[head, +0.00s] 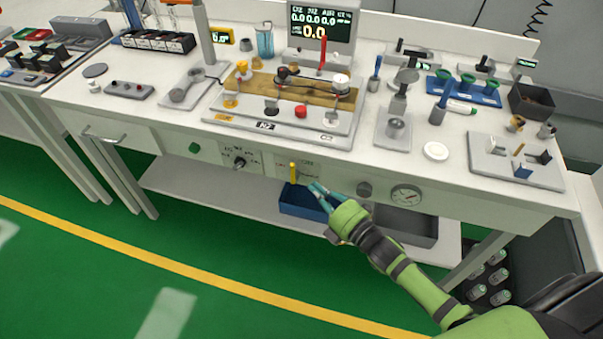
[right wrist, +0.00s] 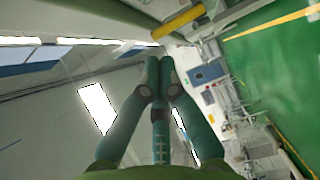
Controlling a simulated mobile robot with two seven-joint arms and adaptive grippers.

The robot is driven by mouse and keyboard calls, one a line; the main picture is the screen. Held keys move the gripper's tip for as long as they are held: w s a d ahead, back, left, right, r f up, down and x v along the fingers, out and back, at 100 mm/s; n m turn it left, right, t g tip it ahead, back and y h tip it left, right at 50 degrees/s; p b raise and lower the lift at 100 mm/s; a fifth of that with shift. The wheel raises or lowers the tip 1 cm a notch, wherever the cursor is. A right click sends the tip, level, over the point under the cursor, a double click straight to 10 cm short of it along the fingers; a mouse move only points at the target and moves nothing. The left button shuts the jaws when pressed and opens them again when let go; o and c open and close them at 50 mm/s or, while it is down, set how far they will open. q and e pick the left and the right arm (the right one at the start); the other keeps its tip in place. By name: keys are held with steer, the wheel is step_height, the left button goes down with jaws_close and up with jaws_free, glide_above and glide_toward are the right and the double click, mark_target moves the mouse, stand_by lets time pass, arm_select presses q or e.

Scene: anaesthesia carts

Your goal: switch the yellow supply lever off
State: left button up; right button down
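The yellow supply lever (head: 293,173) sticks up from the front panel of the white bench, below the worktop edge. It also shows as a yellow bar near the top of the right wrist view (right wrist: 179,22). My right gripper (head: 314,187) is just right of the lever and slightly lower in the head view. Its teal fingers come together at the tips, which also show in the right wrist view (right wrist: 159,62), with nothing seen between them. The fingertips appear apart from the lever. My left gripper is in neither view.
The front panel also carries a black rotary knob (head: 239,162), a green button (head: 194,148) and a round gauge (head: 407,195). A blue bin (head: 299,203) sits on the shelf below. The worktop above is crowded with fittings. The green floor in front is clear.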

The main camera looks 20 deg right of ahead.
mark_target(291, 168)
steer(key=x, duration=0.6)
steer(key=shift+w, duration=0.1)
steer(key=shift+a+p, duration=0.1)
steer(key=shift+p, duration=0.25)
steer(key=shift+r, duration=0.15)
steer(key=shift+w+a+r+n+g+h+p, duration=0.4)
steer(key=shift+g+p, duration=0.3)
steer(key=shift+p, duration=1.05)
steer(key=w+a+f+n+g+h+p, duration=0.2)
steer(key=w+a+g+h+p, duration=0.1)
steer(key=a+p, duration=0.3)
steer(key=shift+w+f+n+g, duration=0.3)
steer(key=shift+w+f+g, duration=0.1)
steer(key=shift+d, duration=0.1)
